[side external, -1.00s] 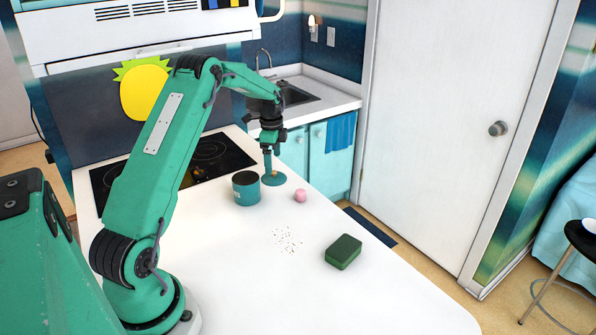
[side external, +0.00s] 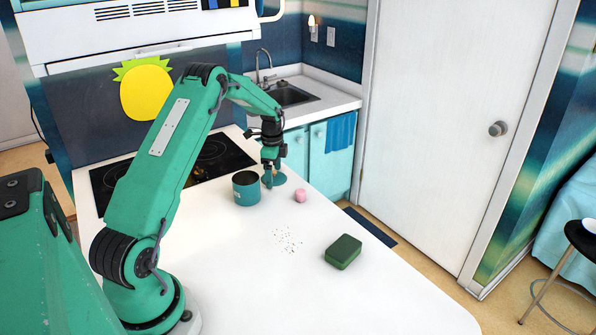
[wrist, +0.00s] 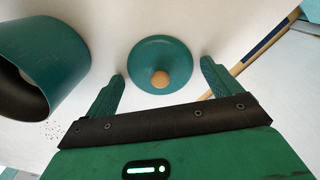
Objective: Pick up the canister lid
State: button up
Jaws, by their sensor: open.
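The canister lid (wrist: 160,55) is a round teal disc with a wooden knob (wrist: 160,79); it lies on the white counter, partly hidden behind my gripper in the side external view (side external: 280,179). My gripper (wrist: 163,68) is open and empty, pointing down over the lid. In the wrist view its two green fingers stand on either side of the lid's knob, apart from it. The teal canister (side external: 246,189) stands upright just left of the lid, open at the top; it also shows at the left of the wrist view (wrist: 62,70).
A pink round object (side external: 300,195) lies on the counter right of the lid. A green sponge-like block (side external: 343,251) and scattered crumbs (side external: 287,240) lie nearer. The black cooktop (side external: 205,160) is behind the canister. The counter's right edge is close to the lid.

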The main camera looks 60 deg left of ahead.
jog(key=c, duration=1.3)
jog(key=shift+f, duration=0.1)
jog(key=shift+s, duration=0.1)
jog(key=shift+c, duration=0.2)
jog(key=shift+r, duration=0.35)
jog(key=c, duration=0.5)
notch_tip(320, 180, up, 4)
jog(key=shift+f, duration=0.25)
grip_shut()
jog(key=w+d+r, duration=0.1)
jog(key=d+r, duration=0.6)
jog(key=d, duration=0.4)
jog(key=shift+d, duration=0.35)
